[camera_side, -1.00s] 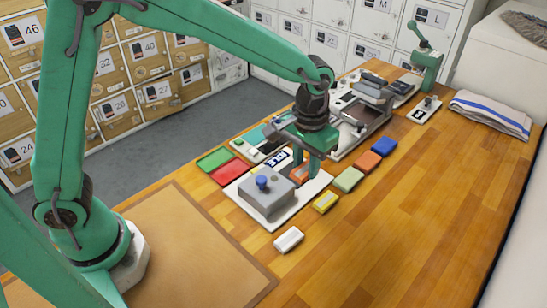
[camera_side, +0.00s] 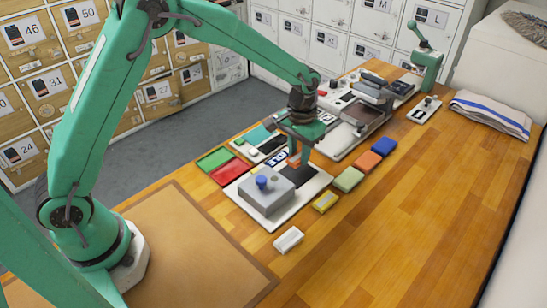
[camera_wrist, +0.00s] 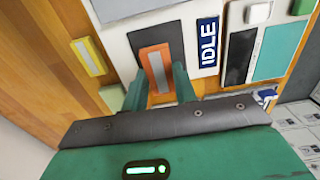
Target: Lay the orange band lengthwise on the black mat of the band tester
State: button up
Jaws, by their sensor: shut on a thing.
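My gripper (camera_side: 296,161) is shut on the orange band (camera_side: 294,160), one finger on each long side. In the wrist view, my gripper (camera_wrist: 160,84) holds the orange band (camera_wrist: 146,53), which has a grey strip on top. The band tester is a white plate (camera_side: 243,210) with a grey box and blue knob (camera_side: 262,182). Its black mat (camera_wrist: 172,31) shows beyond and beside the band, roughly in line with it, the band slightly tilted. The mat (camera_side: 305,178) is partly hidden. I cannot tell whether the band touches it.
A blue IDLE sign (camera_wrist: 208,43) stands beside the mat. A yellow block (camera_side: 325,202), green block (camera_side: 348,180), another orange block (camera_side: 369,161) and blue block (camera_side: 384,146) line the tester's right side. A white block (camera_side: 289,240) lies in front.

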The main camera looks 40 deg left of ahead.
aim_at(299, 156)
jog(key=shift+f, duration=2)
jog(key=shift+f, duration=0.15)
jog(key=o, duration=0.9)
jog(key=shift+o, duration=0.2)
notch_tip(299, 156, up, 11)
jog(key=shift+r, duration=0.7)
